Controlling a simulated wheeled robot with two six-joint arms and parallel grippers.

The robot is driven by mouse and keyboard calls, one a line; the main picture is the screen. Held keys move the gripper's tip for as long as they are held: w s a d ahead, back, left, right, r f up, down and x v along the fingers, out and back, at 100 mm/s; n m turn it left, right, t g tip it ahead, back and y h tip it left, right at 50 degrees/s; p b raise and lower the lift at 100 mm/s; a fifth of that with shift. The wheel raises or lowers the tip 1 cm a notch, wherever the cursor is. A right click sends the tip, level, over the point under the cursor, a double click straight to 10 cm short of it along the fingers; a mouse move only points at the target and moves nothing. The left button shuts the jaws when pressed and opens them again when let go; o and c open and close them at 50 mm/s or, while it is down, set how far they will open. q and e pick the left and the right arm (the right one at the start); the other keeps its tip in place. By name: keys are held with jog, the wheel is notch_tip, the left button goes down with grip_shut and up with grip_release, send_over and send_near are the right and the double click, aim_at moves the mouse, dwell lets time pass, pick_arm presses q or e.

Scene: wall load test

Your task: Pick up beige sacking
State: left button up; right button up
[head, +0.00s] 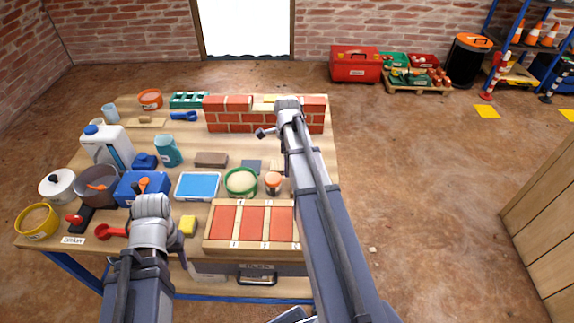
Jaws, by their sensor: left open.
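I cannot pick out the beige sacking with certainty. A small beige patch (276,165) lies on the workbench (232,145), partly behind my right arm. My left gripper (180,240) is at the front edge of the bench, beside a yellow sponge-like block (188,225). It is open and I see nothing held in it. My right gripper (263,132) is over the far part of the bench, in front of the brick wall piece (228,115). It is small and partly hidden, so its jaws are unclear.
A crate with red panels (236,246) stands at the front. A red toolbox (355,65) is on the floor behind.

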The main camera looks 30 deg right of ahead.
pick_arm(q)
notch_tip(320, 180, up, 10)
jog(key=p, duration=1)
pick_arm(e)
notch_tip(320, 180, up, 10)
jog(key=o, duration=0.8)
jog(key=c, duration=0.6)
pick_arm(q)
jog(key=shift+a, duration=0.1)
pick_arm(e)
jog(key=shift+a, duration=0.1)
jog(key=shift+c, duration=0.2)
